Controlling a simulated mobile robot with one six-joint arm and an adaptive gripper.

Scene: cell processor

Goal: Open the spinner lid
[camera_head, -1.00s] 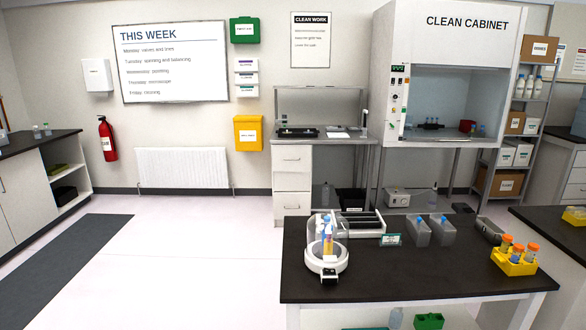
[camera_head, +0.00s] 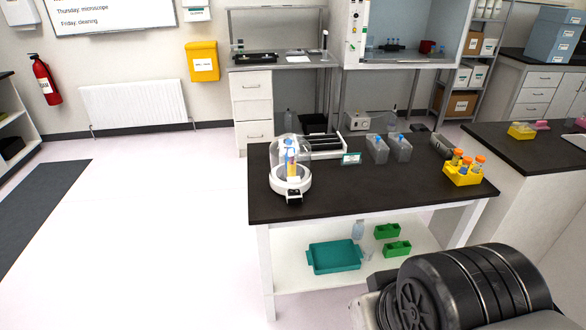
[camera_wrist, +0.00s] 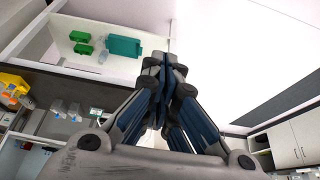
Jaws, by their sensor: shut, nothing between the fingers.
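The spinner (camera_head: 291,180) stands at the left end of the black-topped table in the head view. A small dark part sits at the front of the base. My gripper (camera_wrist: 165,65) shows in the wrist view, with its fingers together and nothing between them. It is apart from the spinner. The head view shows part of my arm at the lower right, but not the fingers.
The table (camera_head: 370,205) also carries a white rack (camera_head: 322,146), two grey bottles (camera_head: 377,150) and a yellow tube rack (camera_head: 463,177). A teal tray (camera_head: 334,257) and green boxes (camera_head: 397,248) are on its lower shelf. The floor (camera_head: 170,210) left of the table is clear.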

